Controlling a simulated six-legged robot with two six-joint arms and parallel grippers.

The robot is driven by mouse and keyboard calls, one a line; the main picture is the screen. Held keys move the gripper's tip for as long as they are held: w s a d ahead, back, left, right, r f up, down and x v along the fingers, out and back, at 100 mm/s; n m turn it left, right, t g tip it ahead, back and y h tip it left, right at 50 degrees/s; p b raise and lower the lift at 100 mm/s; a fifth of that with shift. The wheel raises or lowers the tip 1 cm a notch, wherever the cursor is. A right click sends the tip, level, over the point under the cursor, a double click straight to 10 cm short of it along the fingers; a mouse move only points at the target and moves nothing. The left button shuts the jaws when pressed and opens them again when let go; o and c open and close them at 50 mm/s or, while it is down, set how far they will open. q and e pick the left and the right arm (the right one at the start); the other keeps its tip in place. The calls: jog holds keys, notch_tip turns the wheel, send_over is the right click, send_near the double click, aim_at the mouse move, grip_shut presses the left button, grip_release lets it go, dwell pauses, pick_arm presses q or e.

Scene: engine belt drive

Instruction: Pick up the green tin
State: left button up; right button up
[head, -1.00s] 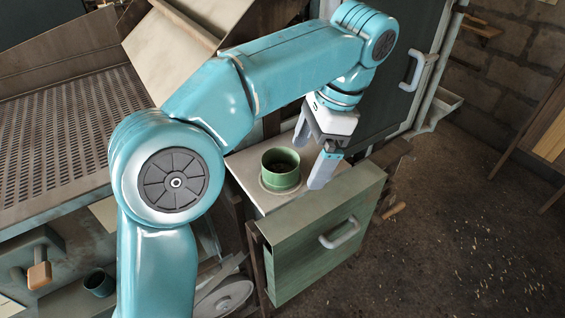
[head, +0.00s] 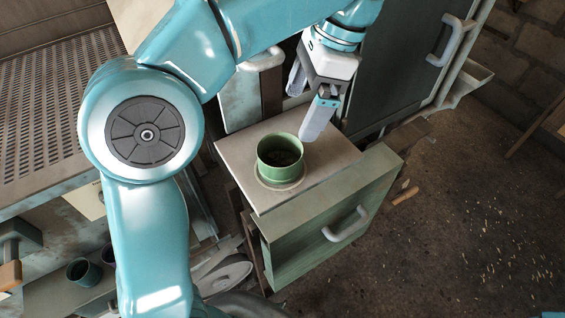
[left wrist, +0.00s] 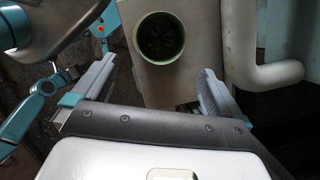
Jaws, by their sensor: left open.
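The green tin (head: 280,160) stands upright and open-topped on the pale top of a small green drawer cabinet. Dark contents show inside it. In the left wrist view the tin (left wrist: 160,38) lies ahead of the fingertips, centred between them and apart from both. My left gripper (head: 306,104) is open and empty, above and just behind the tin, with its fingers pointing down. Its two fingers also show spread in the left wrist view (left wrist: 152,82). My right gripper is not in the head view, and I cannot make it out in the left wrist view.
The drawer front (head: 335,220) with a grey handle (head: 346,224) faces the right front. A dark green door (head: 405,75) stands behind at right. A perforated bench (head: 50,110) is at left. Dark cups (head: 84,271) stand on a lower shelf.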

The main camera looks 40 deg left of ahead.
pick_arm(q)
jog(key=b, duration=0.1)
send_near(277, 156)
jog(key=s, duration=0.1)
jog(key=s+f, duration=0.1)
jog(key=shift+s+d, duration=0.4)
jog(key=shift+d+f, duration=0.1)
jog(key=shift+f, duration=0.15)
jog(key=shift+s+f, duration=0.25)
jog(key=shift+s, duration=0.05)
jog(key=x, duration=0.4)
jog(key=shift+w+a+b, duration=0.15)
jog(key=shift+a+b, duration=0.2)
jog(key=shift+f, duration=0.25)
jog(key=shift+d, duration=0.1)
jog(key=shift+s, duration=0.2)
jog(key=shift+w, duration=0.1)
jog(key=c, duration=0.9)
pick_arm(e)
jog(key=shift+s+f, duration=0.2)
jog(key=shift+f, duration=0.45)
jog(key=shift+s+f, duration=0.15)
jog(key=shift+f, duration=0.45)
